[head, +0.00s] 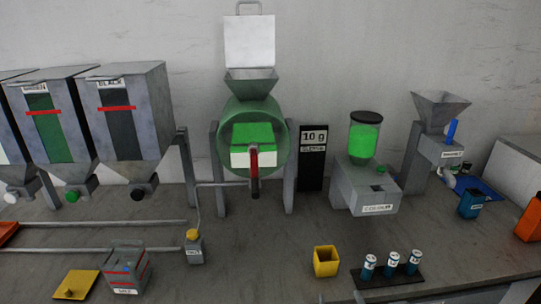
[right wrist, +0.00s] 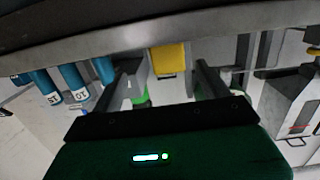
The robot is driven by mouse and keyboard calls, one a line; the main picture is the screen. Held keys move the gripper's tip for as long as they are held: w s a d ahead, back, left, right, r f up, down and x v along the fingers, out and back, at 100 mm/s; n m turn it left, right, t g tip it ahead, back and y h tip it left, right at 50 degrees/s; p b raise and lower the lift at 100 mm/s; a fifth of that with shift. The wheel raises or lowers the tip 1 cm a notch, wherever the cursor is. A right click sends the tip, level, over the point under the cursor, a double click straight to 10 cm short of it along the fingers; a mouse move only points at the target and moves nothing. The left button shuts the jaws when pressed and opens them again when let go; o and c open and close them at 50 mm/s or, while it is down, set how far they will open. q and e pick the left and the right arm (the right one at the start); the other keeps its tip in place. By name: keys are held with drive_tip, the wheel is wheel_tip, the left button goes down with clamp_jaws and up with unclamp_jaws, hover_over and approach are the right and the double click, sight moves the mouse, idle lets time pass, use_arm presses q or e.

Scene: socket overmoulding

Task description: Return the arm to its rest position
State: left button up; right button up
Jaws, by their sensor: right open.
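My right gripper (right wrist: 165,80) shows in the right wrist view, its two dark fingers spread apart with nothing held between them. A yellow cup (right wrist: 170,58) shows beyond the gap between the fingers, apart from them. The picture is upside down there, with the table's edge (right wrist: 150,36) running across the top. In the head view I cannot make out either gripper clearly; the yellow cup (head: 325,262) stands near the front of the table (head: 250,275). My left gripper is in neither view.
Several blue-and-white vials (head: 391,264) stand in a dark rack right of the yellow cup. Hoppers (head: 130,115), a green drum machine (head: 252,110) and a dispenser (head: 366,185) line the back. A grey box (head: 124,270) and yellow tray (head: 76,284) sit front left.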

drive_tip(key=s+d+f+n+g, duration=0.1)
drive_tip(key=s+f+g, duration=0.1)
drive_tip(key=s+g, duration=0.8)
drive_tip(key=s+d+f+n+g, duration=0.1)
drive_tip(key=s+d+f+g, duration=0.15)
drive_tip(key=s, duration=1.35)
wheel_tip(320, 180, down, 28)
drive_tip(key=a+g+p, duration=0.1)
drive_tip(key=g+p, duration=0.1)
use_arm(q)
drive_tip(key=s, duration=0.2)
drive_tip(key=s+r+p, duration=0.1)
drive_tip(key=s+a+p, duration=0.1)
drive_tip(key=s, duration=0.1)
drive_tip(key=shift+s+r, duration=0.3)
use_arm(e)
drive_tip(key=s+d+f+g, duration=0.1)
drive_tip(key=s+d+f, duration=0.2)
drive_tip(key=s+f, duration=1.5)
drive_tip(key=shift+s+d+f, duration=0.2)
drive_tip(key=shift+s, duration=0.45)
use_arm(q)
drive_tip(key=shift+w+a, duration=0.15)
